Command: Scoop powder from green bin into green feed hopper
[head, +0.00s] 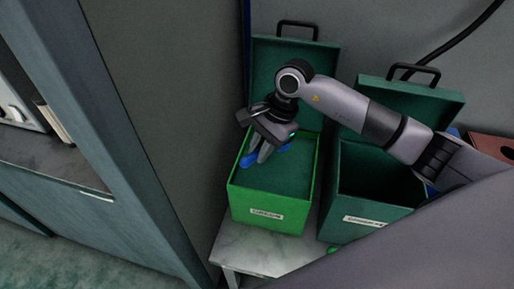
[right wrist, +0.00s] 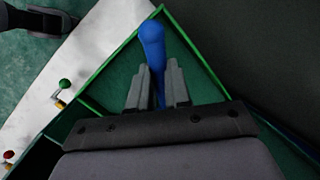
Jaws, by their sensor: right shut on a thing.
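The bright green bin (head: 272,212) stands open on a pale bench, its lid (head: 263,65) raised behind it. Dark green powder (head: 283,180) fills it up to a little below the rim. My right gripper (head: 264,152) is over the bin's back left part, pointing down and shut on a blue scoop (head: 279,150). In the right wrist view the scoop's blue rounded part (right wrist: 152,42) shows between and beyond the fingers. I cannot tell whether the scoop touches the powder or carries any. The feed hopper cannot be made out. My left gripper does not show.
A darker green bin (head: 350,227) stands open at the right, under my right arm, its inside dark. A pale bench top (right wrist: 105,35) runs beside the bins, with a green-knobbed lever (right wrist: 64,86) and a red-knobbed one (right wrist: 9,156). A tall cabinet side (head: 105,130) is close on the left.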

